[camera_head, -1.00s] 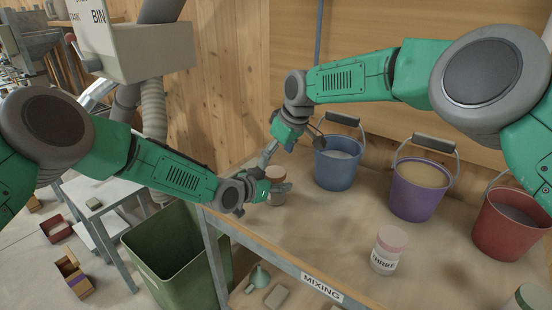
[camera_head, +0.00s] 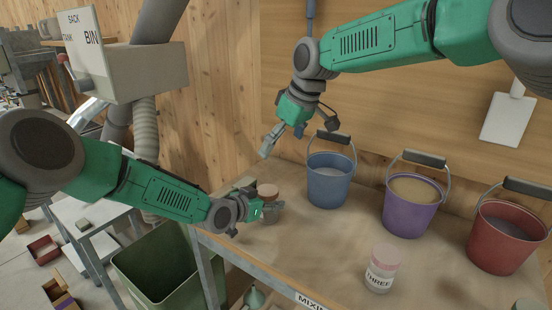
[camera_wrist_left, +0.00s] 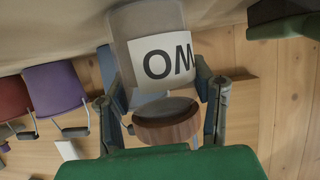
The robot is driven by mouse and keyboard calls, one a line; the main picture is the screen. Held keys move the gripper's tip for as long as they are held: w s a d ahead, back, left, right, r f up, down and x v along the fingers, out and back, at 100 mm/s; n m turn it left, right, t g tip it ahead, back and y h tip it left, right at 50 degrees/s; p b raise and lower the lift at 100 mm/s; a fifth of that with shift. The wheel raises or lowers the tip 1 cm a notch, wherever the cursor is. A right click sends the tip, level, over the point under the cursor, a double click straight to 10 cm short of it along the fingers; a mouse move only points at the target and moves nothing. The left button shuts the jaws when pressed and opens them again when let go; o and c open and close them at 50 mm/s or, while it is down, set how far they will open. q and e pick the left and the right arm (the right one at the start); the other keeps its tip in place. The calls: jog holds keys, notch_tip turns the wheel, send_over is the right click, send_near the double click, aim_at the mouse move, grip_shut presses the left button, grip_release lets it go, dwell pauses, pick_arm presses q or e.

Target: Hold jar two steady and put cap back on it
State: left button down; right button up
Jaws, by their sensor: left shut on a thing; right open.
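Jar two (camera_head: 267,215) stands on the bench at its left end. Its label and pale body show upside down in the left wrist view (camera_wrist_left: 148,20). My left gripper (camera_head: 268,209) is shut around the jar from the side, with a finger on either side in the wrist view (camera_wrist_left: 163,84). The reddish-brown cap (camera_head: 267,189) is at the jar's top and also shows in the wrist view (camera_wrist_left: 166,124). I cannot tell if it is fully seated. My right gripper (camera_head: 270,141) is open and empty, above the jar and apart from the cap.
A blue bucket (camera_head: 327,188), a purple bucket (camera_head: 408,216) and a red bucket (camera_head: 505,245) stand along the wall. Jar three (camera_head: 379,279), pink-capped, stands near the front. A green bin (camera_head: 165,280) is below the bench's left end. The bench between jar two and jar three is clear.

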pick_arm(q)
jog(key=shift+f, duration=0.1)
dwell(0.3)
jog(key=c, duration=0.6)
grip_release()
jog(key=shift+s+a+r, duration=0.15)
jog(key=shift+a+r, duration=0.05)
jog(key=v, duration=1.1)
jog(key=shift+s+a, duration=0.1)
jog(key=shift+a, duration=0.1)
